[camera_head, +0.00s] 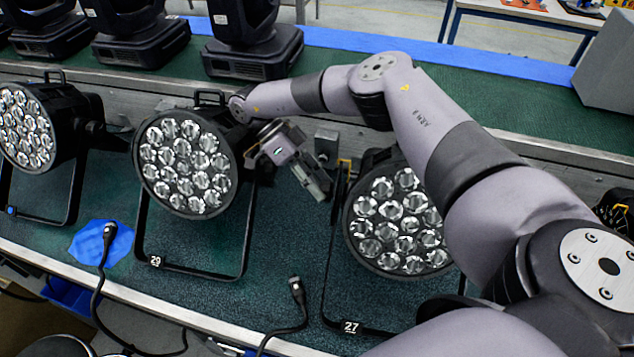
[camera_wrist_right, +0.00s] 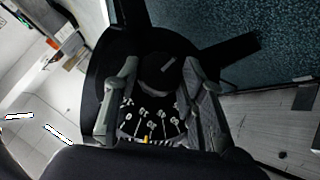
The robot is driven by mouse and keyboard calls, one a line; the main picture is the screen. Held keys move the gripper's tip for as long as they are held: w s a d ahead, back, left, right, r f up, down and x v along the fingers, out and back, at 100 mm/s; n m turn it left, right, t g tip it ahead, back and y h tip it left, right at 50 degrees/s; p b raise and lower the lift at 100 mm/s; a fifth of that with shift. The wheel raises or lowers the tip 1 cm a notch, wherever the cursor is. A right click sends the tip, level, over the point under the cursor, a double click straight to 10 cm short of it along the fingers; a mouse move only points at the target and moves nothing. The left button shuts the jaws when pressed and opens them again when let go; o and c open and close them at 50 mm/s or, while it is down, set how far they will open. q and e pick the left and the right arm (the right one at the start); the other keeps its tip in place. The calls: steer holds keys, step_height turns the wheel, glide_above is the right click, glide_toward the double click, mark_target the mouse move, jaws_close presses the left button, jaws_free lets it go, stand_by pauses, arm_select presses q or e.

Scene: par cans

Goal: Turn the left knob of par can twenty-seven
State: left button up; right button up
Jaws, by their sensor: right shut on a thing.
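Par can twenty-seven (camera_head: 399,222) is a black round lamp with several clear lenses, standing on the green bench with a "27" label on its bracket. My right arm passes in front of its upper right side. My right gripper (camera_head: 318,186) is at the lamp's upper left, beside its side bracket. In the right wrist view, its two grey fingers (camera_wrist_right: 158,68) are on either side of a black knob (camera_wrist_right: 160,82) with a white mark, shut on it. White numbers show on a dial around the knob. My left gripper is out of view.
Par can 29 (camera_head: 186,165) stands left of the gripper, close to it. Another par can (camera_head: 27,128) is at the far left. Black moving-head lights (camera_head: 252,52) line the back.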

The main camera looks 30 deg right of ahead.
steer(key=shift+r, duration=0.1)
steer(key=o, duration=1.2)
steer(key=shift+r, duration=4.95)
